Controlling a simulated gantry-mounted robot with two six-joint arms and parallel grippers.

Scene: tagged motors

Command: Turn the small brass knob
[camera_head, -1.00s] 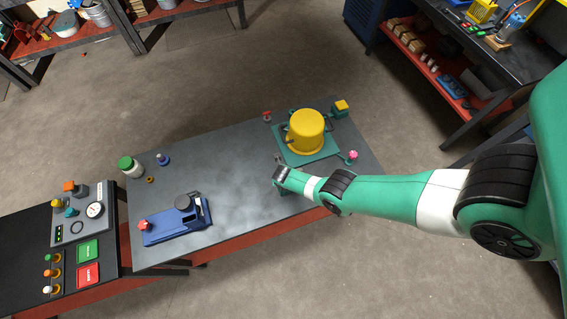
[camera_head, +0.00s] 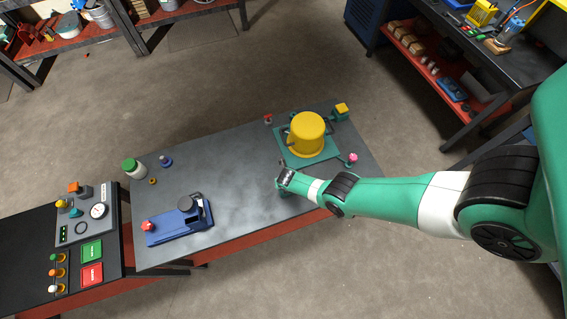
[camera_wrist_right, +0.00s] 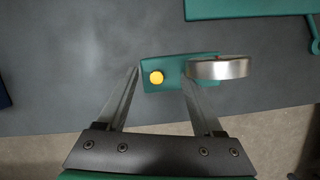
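The small brass knob (camera_wrist_right: 157,78) is a round yellow disc on a teal block (camera_wrist_right: 172,83) in the right wrist view. A shiny metal ring or wheel (camera_wrist_right: 220,67) is at the block's right side. My right gripper (camera_wrist_right: 161,72) is open, with one finger to each side of the knob in the picture. I cannot tell how far the fingertips are above the knob. In the head view my right gripper (camera_head: 281,168) is over the table's front edge, just in front of the teal plate, and hides most of the block. My left gripper is not in view.
On the grey table (camera_head: 235,200) stand a yellow pot (camera_head: 306,134) on a teal plate (camera_head: 290,158), a pink knob (camera_head: 352,158), a blue fixture (camera_head: 178,225) and a green-lidded jar (camera_head: 132,168). A control panel (camera_head: 82,222) is at the left. The table's middle is clear.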

